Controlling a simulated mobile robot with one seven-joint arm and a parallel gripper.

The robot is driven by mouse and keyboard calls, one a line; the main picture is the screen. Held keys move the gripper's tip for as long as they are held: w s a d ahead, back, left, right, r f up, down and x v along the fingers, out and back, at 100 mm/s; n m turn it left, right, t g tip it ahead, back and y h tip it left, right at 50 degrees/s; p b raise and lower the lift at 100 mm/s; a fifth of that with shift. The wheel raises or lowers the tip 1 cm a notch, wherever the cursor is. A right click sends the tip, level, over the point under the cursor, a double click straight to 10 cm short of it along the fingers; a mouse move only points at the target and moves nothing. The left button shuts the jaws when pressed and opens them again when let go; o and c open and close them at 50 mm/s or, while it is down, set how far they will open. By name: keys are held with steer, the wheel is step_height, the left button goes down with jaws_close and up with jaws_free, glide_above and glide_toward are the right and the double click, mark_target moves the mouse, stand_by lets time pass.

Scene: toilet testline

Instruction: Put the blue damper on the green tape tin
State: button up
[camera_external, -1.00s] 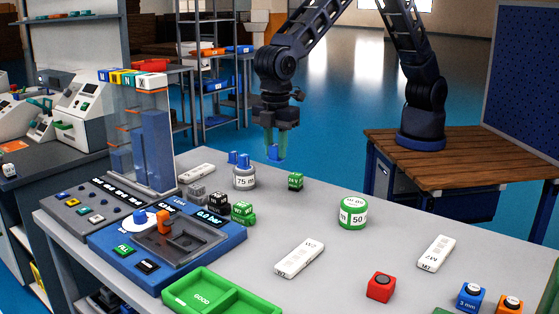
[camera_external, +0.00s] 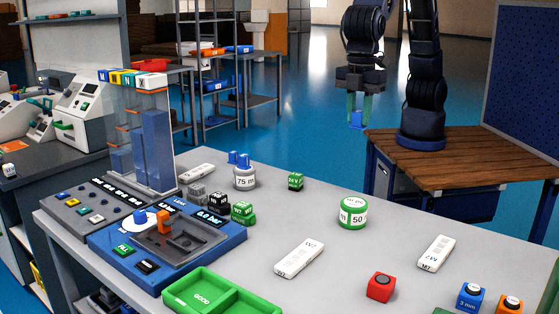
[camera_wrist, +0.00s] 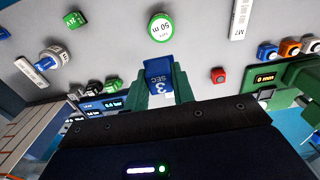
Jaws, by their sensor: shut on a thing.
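My gripper (camera_external: 357,117) is shut on the blue damper (camera_external: 356,121), which hangs from the fingertips in the air, beyond the far edge of the table. In the wrist view the damper (camera_wrist: 159,74) sits between the green fingers and shows "3 SEC". The green tape tin (camera_external: 352,212) stands on the table with a white label reading 50. It is below the gripper in the external view, apart from the damper. The wrist view shows the tin's top (camera_wrist: 160,28), marked "50 m", just beyond the damper.
A white tin (camera_external: 244,177) with blue pieces on top and a small green block (camera_external: 295,181) stand left of the green tin. White strips (camera_external: 300,258), a red block (camera_external: 381,287) and a green tray (camera_external: 222,296) lie nearer the front. The table around the green tin is clear.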

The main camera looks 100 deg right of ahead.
steer(key=shift+s+f, duration=0.15)
steer(key=shift+s, duration=0.2)
step_height(320, 180, down, 20)
steer(key=shift+r, duration=0.2)
steer(key=shift+f, duration=0.1)
steer(key=o, duration=1)
step_height(320, 180, up, 12)
steer(key=shift+r, duration=0.15)
